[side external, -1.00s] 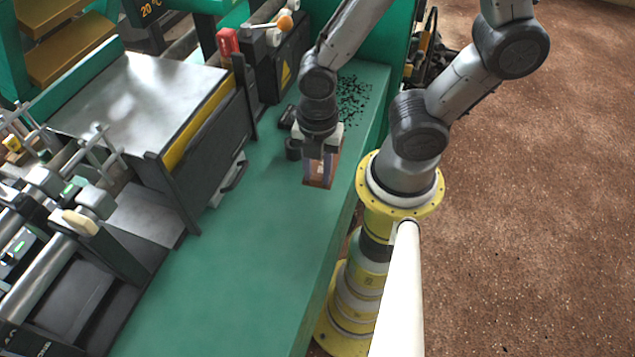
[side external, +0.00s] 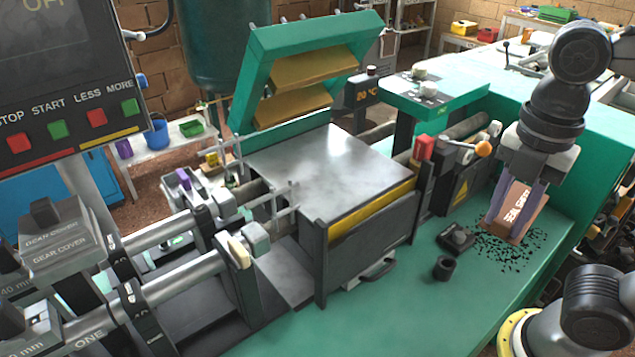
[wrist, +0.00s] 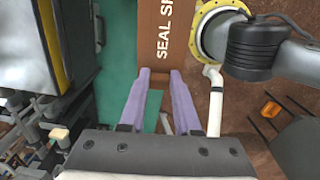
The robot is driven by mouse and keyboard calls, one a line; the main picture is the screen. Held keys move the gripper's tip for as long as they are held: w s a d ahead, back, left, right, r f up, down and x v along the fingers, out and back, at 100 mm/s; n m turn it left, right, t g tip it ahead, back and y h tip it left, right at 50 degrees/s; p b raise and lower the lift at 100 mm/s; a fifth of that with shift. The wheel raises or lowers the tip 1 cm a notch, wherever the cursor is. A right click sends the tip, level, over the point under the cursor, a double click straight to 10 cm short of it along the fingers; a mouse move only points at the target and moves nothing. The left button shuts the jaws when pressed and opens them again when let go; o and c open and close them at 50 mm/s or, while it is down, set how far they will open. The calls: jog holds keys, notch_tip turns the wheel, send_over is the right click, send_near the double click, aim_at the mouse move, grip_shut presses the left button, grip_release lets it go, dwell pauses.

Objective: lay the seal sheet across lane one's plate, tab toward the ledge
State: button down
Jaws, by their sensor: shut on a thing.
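My gripper (side external: 513,222) is shut on the brown seal sheet (side external: 521,203), which hangs between its two purple fingers, lettering facing the side camera. It is above the right part of the green bench. In the wrist view the fingertips of my gripper (wrist: 160,75) meet the near edge of the seal sheet (wrist: 166,35), and its far end is cut off. I cannot tell which end is the tab. A broad silver plate (side external: 325,165) lies apart to the left, on a yellow-edged dark block. A "ONE" label (side external: 90,333) marks a rail at lower left. Lane one's plate and the ledge are not clearly identifiable.
Black specks (side external: 495,250), a black cup (side external: 445,268) and a small dark block (side external: 456,238) lie on the green bench (side external: 400,312). A raised green-and-yellow lid (side external: 300,75) stands behind the plate. A lever with an orange knob (side external: 483,149) stands between plate and gripper.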

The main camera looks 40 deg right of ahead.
notch_tip(320, 180, up, 10)
jog(key=n, duration=1.7)
send_over(336, 198)
jog(key=s, duration=0.1)
notch_tip(336, 198, down, 14)
jog(key=shift+s+d+r, duration=0.15)
jog(key=shift+w+f, duration=0.5)
jog(key=shift+f, duration=0.15)
jog(key=shift+w+f, duration=0.1)
jog(key=shift+f, duration=1.5)
jog(key=shift+f, duration=0.1)
jog(key=c, duration=0.6)
grip_release()
jog(key=shift+f, duration=0.1)
